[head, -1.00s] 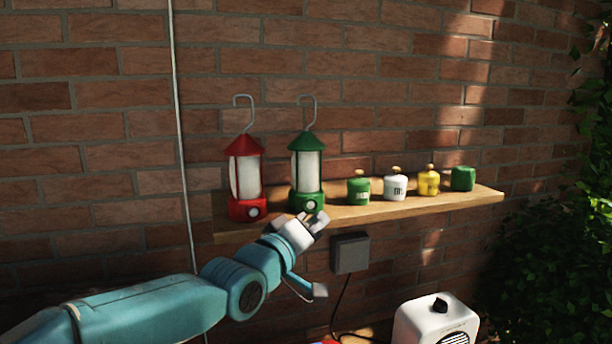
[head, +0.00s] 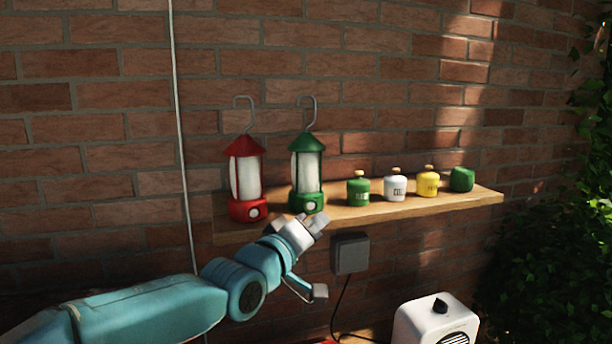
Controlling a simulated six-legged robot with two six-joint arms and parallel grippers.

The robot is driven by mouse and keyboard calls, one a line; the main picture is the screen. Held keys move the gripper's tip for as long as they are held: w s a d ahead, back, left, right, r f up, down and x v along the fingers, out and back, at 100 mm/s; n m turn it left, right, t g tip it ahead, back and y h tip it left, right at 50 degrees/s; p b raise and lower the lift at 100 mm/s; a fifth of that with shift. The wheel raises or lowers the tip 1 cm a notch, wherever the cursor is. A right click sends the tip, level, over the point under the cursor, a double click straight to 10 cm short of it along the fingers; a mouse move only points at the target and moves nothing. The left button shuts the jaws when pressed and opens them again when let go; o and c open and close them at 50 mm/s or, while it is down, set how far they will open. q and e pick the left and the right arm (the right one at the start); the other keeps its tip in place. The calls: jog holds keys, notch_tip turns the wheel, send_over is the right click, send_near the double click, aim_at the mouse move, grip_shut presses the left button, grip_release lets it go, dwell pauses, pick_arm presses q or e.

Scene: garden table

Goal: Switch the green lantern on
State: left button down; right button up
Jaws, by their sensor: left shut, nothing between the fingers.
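The green lantern (head: 307,172) stands upright on the wooden shelf, with a pale unlit-looking cylinder and a wire hook on top. A round white knob (head: 310,206) shows on the front of its green base. My left gripper (head: 319,221) is shut and empty, just below and in front of the lantern's base. Its tip is close to the knob; I cannot tell whether it touches. My right gripper is not in view.
A red lantern (head: 245,177) stands left of the green one. Small canisters, green (head: 358,190), white (head: 395,187) and yellow (head: 427,184), and a green block (head: 461,179) stand right along the shelf (head: 440,203). A grey box (head: 350,253) is below; a white appliance (head: 436,318) is lower right.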

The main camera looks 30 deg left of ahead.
pick_arm(q)
jog(key=shift+w, duration=0.1)
dwell(0.5)
jog(key=s+d+n, duration=0.1)
jog(key=n, duration=0.5)
jog(key=s+d+n+b, duration=0.1)
jog(key=n, duration=0.5)
jog(key=s+d+n+b, duration=0.1)
jog(key=n, duration=0.5)
jog(key=shift+s+r+n+t, duration=0.1)
jog(key=shift+s+n+t, duration=0.05)
jog(key=shift+n+t, duration=0.25)
jog(key=shift+a, duration=0.1)
